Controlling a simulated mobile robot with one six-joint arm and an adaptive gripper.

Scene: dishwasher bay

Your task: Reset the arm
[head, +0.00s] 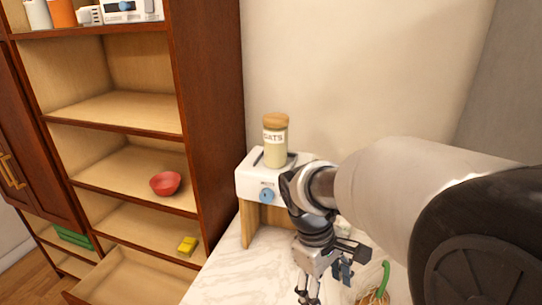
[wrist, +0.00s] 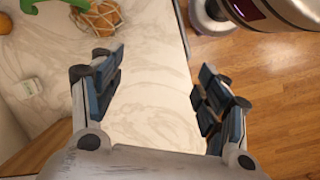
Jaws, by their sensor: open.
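My gripper (head: 326,283) hangs from my arm above the white marbled counter (head: 228,264) in the head view. In the wrist view my gripper (wrist: 160,85) shows its two dark-padded fingers spread wide apart. The space between them is empty, with only counter surface behind it. The gripper touches nothing that I can see. Part of the counter and what lies on it is hidden behind my arm in the head view.
An oats jar (head: 275,140) stands on a white appliance (head: 251,187) with a blue knob. A net bag of oranges (wrist: 97,17) lies near the gripper.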

